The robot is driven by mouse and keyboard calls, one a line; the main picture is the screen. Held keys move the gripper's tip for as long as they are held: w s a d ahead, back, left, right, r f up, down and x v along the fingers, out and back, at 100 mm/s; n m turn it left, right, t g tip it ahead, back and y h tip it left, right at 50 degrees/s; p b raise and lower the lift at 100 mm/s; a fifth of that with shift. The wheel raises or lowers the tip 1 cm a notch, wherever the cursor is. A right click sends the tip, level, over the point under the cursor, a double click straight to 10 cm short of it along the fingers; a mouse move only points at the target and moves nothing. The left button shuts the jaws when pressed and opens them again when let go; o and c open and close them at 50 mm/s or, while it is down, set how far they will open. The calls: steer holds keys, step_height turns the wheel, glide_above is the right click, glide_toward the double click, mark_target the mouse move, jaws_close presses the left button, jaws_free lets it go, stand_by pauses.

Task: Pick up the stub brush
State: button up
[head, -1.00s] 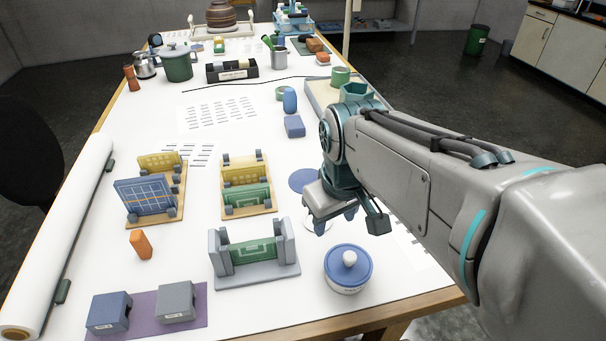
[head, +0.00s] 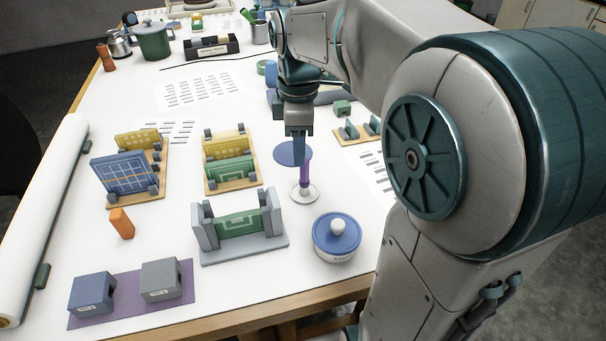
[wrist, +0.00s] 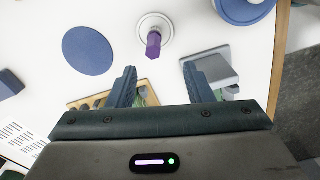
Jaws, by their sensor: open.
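A short purple upright handle, which looks like the stub brush (head: 304,175), stands on a round white base (head: 304,195) in the head view. In the wrist view the purple brush (wrist: 153,43) is upright on its white disc, ahead of the fingers and between their lines. My gripper (head: 299,157) points down, just above and behind the brush top in the head view. In the wrist view my gripper (wrist: 160,76) has its two fingers wide apart with nothing between them. The brush's lower end is not clear.
A blue-lidded round pot (head: 337,235) stands close to the right front of the brush. A grey holder with a green panel (head: 241,228) is to the left. A flat blue disc (head: 290,153) lies behind the brush.

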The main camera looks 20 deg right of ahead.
mark_target(304, 177)
steer(key=f, duration=0.2)
steer(key=d+f, duration=0.1)
steer(key=f, duration=0.3)
steer(key=shift+w+d+f, duration=0.15)
steer(key=shift+w+f, duration=0.1)
steer(key=shift+f, duration=0.45)
steer(key=shift+c, duration=0.4)
steer(key=c, duration=0.9)
